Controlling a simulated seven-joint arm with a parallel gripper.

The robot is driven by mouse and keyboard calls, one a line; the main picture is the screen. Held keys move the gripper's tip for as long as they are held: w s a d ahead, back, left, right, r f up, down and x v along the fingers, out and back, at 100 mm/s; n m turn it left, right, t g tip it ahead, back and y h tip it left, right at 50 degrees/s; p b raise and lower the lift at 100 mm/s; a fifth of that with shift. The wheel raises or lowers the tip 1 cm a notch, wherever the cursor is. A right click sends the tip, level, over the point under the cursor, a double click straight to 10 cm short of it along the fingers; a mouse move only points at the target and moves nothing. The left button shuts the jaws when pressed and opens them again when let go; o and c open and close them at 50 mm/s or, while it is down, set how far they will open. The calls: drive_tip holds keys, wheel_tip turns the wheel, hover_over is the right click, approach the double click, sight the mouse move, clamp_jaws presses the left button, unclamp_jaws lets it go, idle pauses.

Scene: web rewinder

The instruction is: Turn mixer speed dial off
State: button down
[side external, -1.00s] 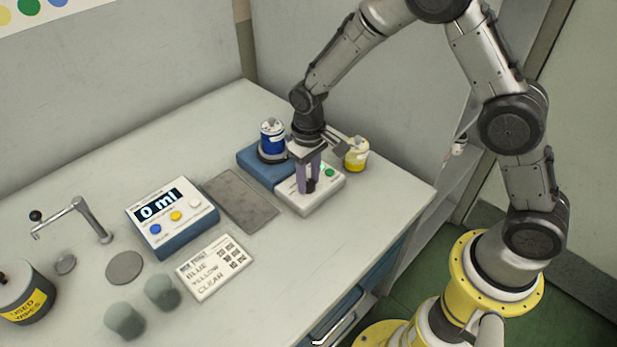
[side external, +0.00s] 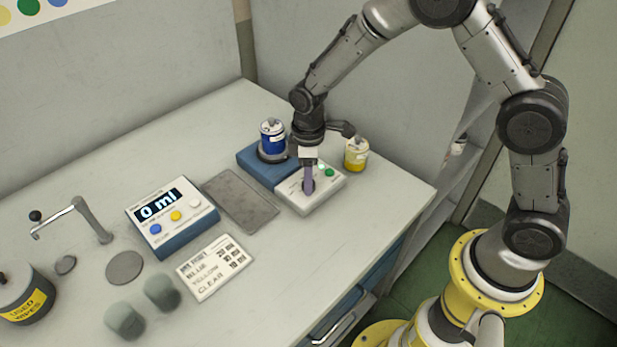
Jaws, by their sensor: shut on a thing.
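The mixer control box (side external: 326,194) is a white-topped panel at the table's right, joined to a blue base (side external: 250,160). Its green button (side external: 329,173) shows to the right of my gripper. My gripper (side external: 308,188) points down over the box with its purple fingers shut on the dark speed dial. The fingers are seen edge-on and hide most of the dial and its markings, so its setting cannot be read. A blue-labelled can (side external: 272,138) stands on the blue base, close behind my gripper.
A yellow-labelled can (side external: 356,155) stands right behind the box. To the left are a grey mat (side external: 241,200), a dispenser reading 0 ml (side external: 170,218), a recipe card (side external: 216,266), grey cups (side external: 124,320) and a used-wipes bin (side external: 25,292). The table front is clear.

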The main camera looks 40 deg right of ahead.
drive_tip(key=n, duration=0.4)
drive_tip(key=shift+r+n, duration=0.1)
drive_tip(key=shift+n, duration=0.2)
drive_tip(key=n, duration=0.4)
drive_tip(key=shift+n, duration=0.3)
drive_tip(key=shift+c, duration=2.3)
unclamp_jaws()
wheel_tip(320, 180, up, 14)
